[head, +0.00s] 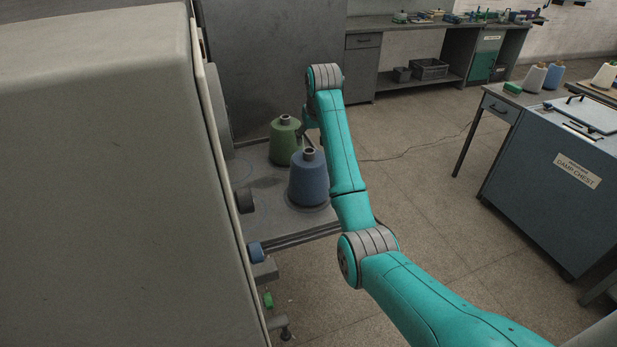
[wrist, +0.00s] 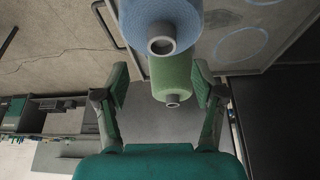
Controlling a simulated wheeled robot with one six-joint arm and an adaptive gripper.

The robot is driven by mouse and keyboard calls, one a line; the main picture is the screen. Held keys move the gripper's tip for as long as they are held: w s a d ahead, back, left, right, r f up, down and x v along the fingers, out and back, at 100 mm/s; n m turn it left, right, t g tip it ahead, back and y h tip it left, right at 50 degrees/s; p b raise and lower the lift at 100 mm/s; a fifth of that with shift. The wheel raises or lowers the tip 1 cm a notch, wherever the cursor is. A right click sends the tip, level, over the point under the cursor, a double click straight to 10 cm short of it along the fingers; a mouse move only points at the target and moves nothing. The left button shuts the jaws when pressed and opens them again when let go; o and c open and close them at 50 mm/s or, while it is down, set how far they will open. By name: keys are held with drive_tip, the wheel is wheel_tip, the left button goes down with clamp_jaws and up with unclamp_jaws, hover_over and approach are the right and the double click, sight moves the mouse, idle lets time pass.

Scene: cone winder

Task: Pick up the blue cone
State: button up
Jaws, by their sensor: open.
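The blue cone (head: 308,181) stands upright on a dark round base on the machine's low shelf in the head view. In the wrist view the blue cone (wrist: 157,20) shows its grey tube end and is cut off by the top edge. The green cone (head: 285,144) stands just behind it. In the wrist view the green cone (wrist: 173,78) appears between the fingers. My gripper (wrist: 161,82) is open, with nothing visibly held. In the head view my arm mostly hides it, near the cones. Its exact distance from each cone is unclear.
The large grey machine housing (head: 100,170) closes off the left. The shelf (head: 262,205) carries round markings. A blue damp chest (head: 550,180) and a table (head: 515,100) with cones stand at the right. A workbench (head: 430,25) runs along the back. Floor between is mostly clear.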

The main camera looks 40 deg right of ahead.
sight(309, 151)
drive_tip(key=shift+s+a+x, duration=0.1)
drive_tip(key=shift+a+x, duration=0.05)
drive_tip(key=shift+x, duration=1.55)
drive_tip(key=shift+s+a+x, duration=0.1)
drive_tip(key=shift+s+x, duration=0.05)
drive_tip(key=shift+x, duration=1.6)
drive_tip(key=shift+f, duration=0.1)
clamp_jaws()
